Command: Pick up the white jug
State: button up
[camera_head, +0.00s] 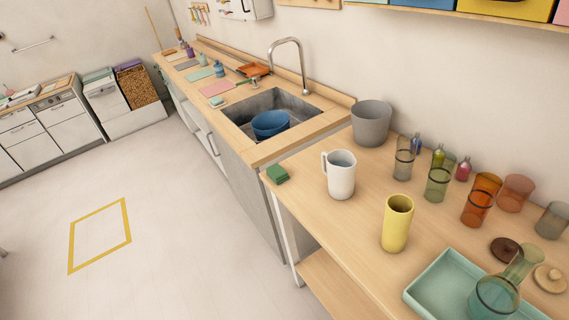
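The white jug (341,180) stands upright on the light wooden table (357,224), with its handle on the left side. Its open top shows a grey-blue inside. My gripper does not show in this view.
A grey pot (371,123) stands behind the jug. Several coloured glasses, including an orange one (477,208), stand to the right. A teal tray (429,288) holds a glass carafe (496,295). A sink (290,105) with a blue bowl (270,124) is beyond. Open floor (170,225) lies left.

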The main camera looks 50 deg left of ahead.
aim_at(341, 164)
jog(key=u, duration=0.75)
jog(key=i, duration=1.2)
jog(key=u, duration=0.65)
